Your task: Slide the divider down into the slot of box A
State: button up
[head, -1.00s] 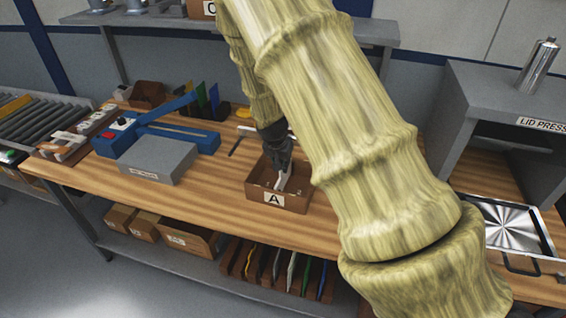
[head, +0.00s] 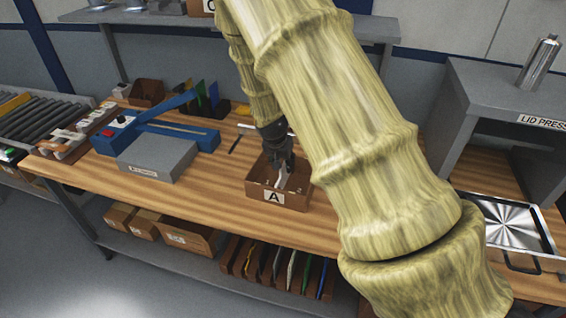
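Box A (head: 291,198) is an open brown box with a white "A" label on its front, standing on the wooden workbench. My gripper (head: 281,168) reaches down into the box from above. A thin white piece, the divider (head: 282,180), shows at the fingertips inside the box, tilted in the picture. The fingers appear closed around its top. The slot and the divider's lower edge are too small and hidden to make out.
A blue lever tool (head: 180,134) and a grey block (head: 157,160) stand left of the box. The lid press (head: 470,90) and a metal tray (head: 512,232) are at the right. Several coloured panels (head: 290,268) stand in a rack below. Bench in front of the grey block is clear.

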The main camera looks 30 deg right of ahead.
jog(key=v, duration=1.1)
jog(key=shift+r, duration=0.25)
jog(key=shift+s, duration=0.15)
